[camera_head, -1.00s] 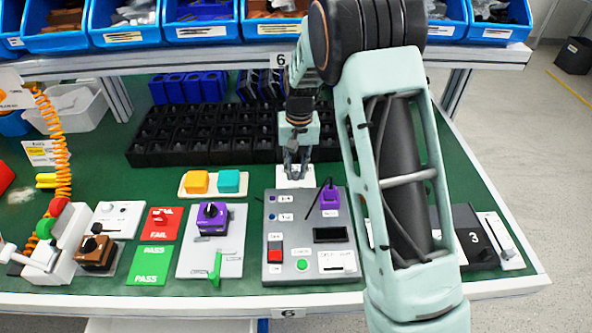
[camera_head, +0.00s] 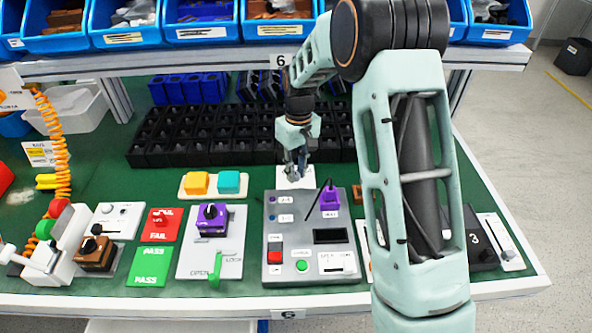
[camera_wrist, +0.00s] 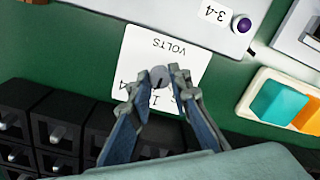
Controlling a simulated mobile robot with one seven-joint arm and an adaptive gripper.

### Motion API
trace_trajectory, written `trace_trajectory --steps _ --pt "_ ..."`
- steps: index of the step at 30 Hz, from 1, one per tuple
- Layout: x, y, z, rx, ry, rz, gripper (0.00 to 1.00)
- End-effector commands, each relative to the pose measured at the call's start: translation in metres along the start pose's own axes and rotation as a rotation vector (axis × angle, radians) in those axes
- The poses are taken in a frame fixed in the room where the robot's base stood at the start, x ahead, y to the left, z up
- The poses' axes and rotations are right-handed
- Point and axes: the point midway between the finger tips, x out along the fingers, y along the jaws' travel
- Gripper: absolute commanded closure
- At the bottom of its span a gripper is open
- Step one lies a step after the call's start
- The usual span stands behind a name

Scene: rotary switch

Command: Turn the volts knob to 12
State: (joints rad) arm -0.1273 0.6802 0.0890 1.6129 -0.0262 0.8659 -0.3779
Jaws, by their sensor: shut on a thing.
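The volts knob (camera_wrist: 160,76) is a small grey round knob on a white plate (camera_wrist: 140,50). The plate reads VOLTS, upside down in the wrist view. My gripper (camera_wrist: 159,87) is over the plate, with its two fingers closed on either side of the knob. The fingers cover part of the scale; a 1 and part of another mark show, and the knob's exact setting cannot be read. In the head view the white plate (camera_head: 308,183) lies behind the grey control panel, with my gripper (camera_head: 295,174) at it, hiding the knob.
The grey control panel (camera_head: 283,235) with a purple switch (camera_head: 330,200) lies just in front of the plate. Black bins (camera_head: 200,140) stand close behind. An orange and teal button block (camera_head: 213,190) is to the left. Blue bins (camera_head: 205,30) line the shelf above.

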Motion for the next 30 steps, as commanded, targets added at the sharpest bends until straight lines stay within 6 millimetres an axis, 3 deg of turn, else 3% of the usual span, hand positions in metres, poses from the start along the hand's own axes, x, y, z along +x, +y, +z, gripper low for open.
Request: trace_trajectory --steps 10,11,16,25,30 --pt "-0.001 0.000 -0.001 -0.002 0.002 0.001 1.00" --pt "-0.001 0.000 -0.001 -0.002 0.002 0.001 0.81" --pt "-0.001 0.000 0.000 -0.002 0.001 0.001 0.64" --pt "-0.003 0.000 -0.001 -0.001 0.002 0.001 0.64" --pt "-0.024 0.001 -0.001 -0.001 0.005 0.002 0.64"
